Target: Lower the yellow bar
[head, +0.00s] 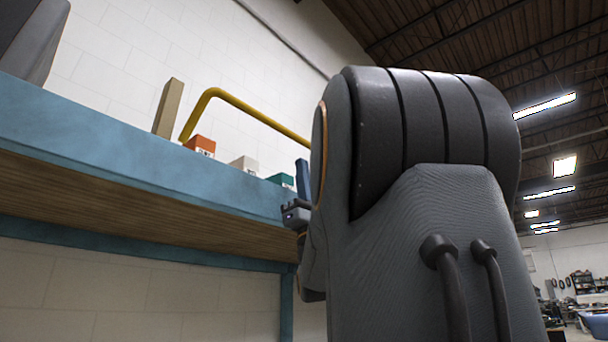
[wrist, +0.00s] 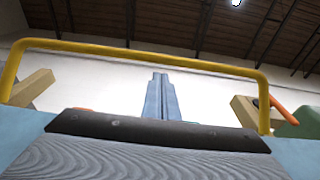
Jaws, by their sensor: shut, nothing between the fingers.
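The yellow bar (head: 245,105) is raised above the blue bench in the head view, its left end bent down behind an orange box. My arm hides its right part. In the wrist view the yellow bar (wrist: 140,53) is a wide U-shaped frame across the picture, with a leg down each side. My gripper (wrist: 160,78) has blue fingers, shut together and empty, pointing up in the middle. Their tips appear just below the crosspiece in the picture; I see no contact. In the head view my gripper (head: 302,166) shows partly beside my arm, at the bench edge.
The blue bench (head: 120,125) runs along the left. On it stand a wooden post (head: 168,108), an orange box (head: 201,145), a white box (head: 244,165) and a green box (head: 281,181). In the wrist view an orange rod (wrist: 284,109) is at the right.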

